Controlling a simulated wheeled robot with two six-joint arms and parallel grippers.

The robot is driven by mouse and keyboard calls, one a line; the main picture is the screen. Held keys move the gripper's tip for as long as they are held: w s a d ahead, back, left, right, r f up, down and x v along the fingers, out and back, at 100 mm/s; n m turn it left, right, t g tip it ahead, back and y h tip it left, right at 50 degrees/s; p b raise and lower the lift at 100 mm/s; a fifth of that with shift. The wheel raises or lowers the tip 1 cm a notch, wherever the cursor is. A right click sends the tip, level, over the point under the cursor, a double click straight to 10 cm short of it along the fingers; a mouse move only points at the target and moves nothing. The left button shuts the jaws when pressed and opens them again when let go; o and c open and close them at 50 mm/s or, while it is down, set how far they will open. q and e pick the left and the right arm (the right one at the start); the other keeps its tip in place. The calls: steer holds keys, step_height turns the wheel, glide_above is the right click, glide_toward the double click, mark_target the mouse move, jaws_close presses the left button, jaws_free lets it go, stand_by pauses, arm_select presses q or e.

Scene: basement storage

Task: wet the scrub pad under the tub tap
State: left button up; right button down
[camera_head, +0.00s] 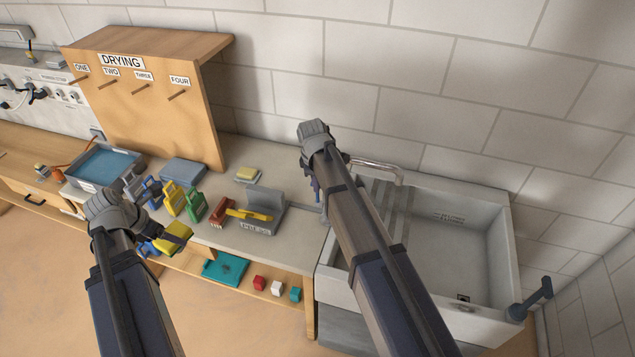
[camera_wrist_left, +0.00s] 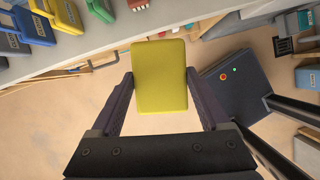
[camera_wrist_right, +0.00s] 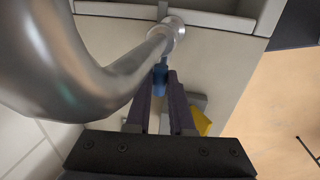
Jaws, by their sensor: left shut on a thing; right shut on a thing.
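My left gripper (camera_head: 176,233) is shut on a yellow scrub pad (camera_head: 170,243). In the left wrist view the pad (camera_wrist_left: 160,76) sits between the fingers, in front of the counter and over the floor. My right gripper (camera_wrist_right: 161,100) is shut on a small blue tap handle (camera_wrist_right: 160,76) below the metal spout. The tap (camera_head: 380,165) is at the back left of the white tub (camera_head: 480,260), and its spout also fills the left of the right wrist view (camera_wrist_right: 60,65). My right arm hides part of the tub. No water stream is visible.
A drying board (camera_head: 150,105) with several pegs stands behind the counter (camera_head: 290,235). Colored caddies, a grey holder (camera_head: 265,212) and another yellow pad (camera_head: 247,174) are on the counter. A blue tray (camera_head: 105,166) is at left. Small blocks lie on the lower shelf.

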arm_select(q)
steer(key=shift+f+b, duration=1.1)
steer(key=shift+f, duration=0.05)
steer(key=shift+r, duration=0.1)
arm_select(e)
steer(key=t, duration=0.1)
steer(key=s+t, duration=0.1)
steer(key=s+a+h, duration=0.1)
steer(key=shift+s+f+t, duration=0.25)
steer(key=shift+f+t, duration=0.05)
steer(key=shift+t, duration=0.1)
steer(key=c, duration=0.8)
jaws_free()
arm_select(q)
steer(key=shift+r, duration=0.1)
arm_select(e)
steer(key=shift+r, duration=0.1)
arm_select(q)
step_height(320, 180, up, 10)
steer(key=p, duration=1)
steer(key=shift+r+p, duration=0.4)
steer(key=shift+p, duration=0.15)
arm_select(e)
steer(key=v, duration=1.1)
steer(key=shift+s+r, duration=0.1)
steer(key=shift+r, duration=0.3)
